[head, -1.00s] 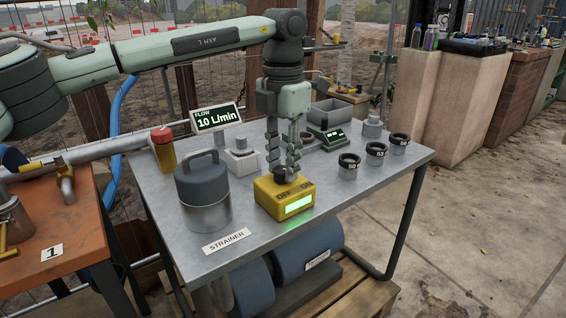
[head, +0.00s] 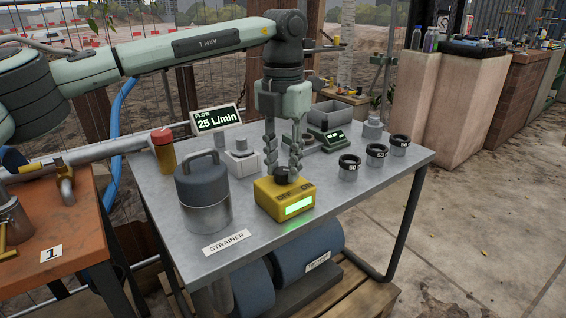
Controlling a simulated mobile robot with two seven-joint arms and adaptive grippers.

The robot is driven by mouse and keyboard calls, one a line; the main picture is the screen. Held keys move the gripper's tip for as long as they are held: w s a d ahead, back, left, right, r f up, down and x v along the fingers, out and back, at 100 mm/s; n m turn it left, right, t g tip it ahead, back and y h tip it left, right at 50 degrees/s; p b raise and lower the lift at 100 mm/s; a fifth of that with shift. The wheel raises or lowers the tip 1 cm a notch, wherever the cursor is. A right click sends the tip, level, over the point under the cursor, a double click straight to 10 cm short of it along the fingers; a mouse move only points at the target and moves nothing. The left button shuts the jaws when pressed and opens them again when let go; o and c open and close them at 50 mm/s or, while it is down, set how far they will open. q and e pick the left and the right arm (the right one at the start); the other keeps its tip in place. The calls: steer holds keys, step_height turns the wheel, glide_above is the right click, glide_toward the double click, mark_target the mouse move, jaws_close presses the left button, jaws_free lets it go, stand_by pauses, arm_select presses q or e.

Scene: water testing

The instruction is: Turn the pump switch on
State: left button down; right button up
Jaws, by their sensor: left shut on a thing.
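The pump switch is a yellow box (head: 270,205) with a dark knob (head: 283,176) on top and a lit green panel (head: 299,205) on its front. It stands near the front edge of the metal table. My left gripper (head: 283,169) points straight down over the box, its fingers closed on the knob. Faint OFF and ON marks show on the box top; the knob's exact pointing is hidden by the fingers. The flow display (head: 215,119) behind reads 25 L/min. My right gripper is not in view.
A grey lidded strainer canister (head: 204,200) stands left of the box, with a red-capped yellow bottle (head: 163,150) behind it. Several numbered dark-rimmed cups (head: 348,168) stand to the right. A small scale (head: 329,138) and grey tray (head: 331,113) are at the back.

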mark_target(283, 170)
arm_select(q)
steer(key=c, duration=1.2)
jaws_free()
steer(key=shift+r, duration=0.15)
step_height(283, 170, up, 12)
steer(key=shift+f, duration=0.15)
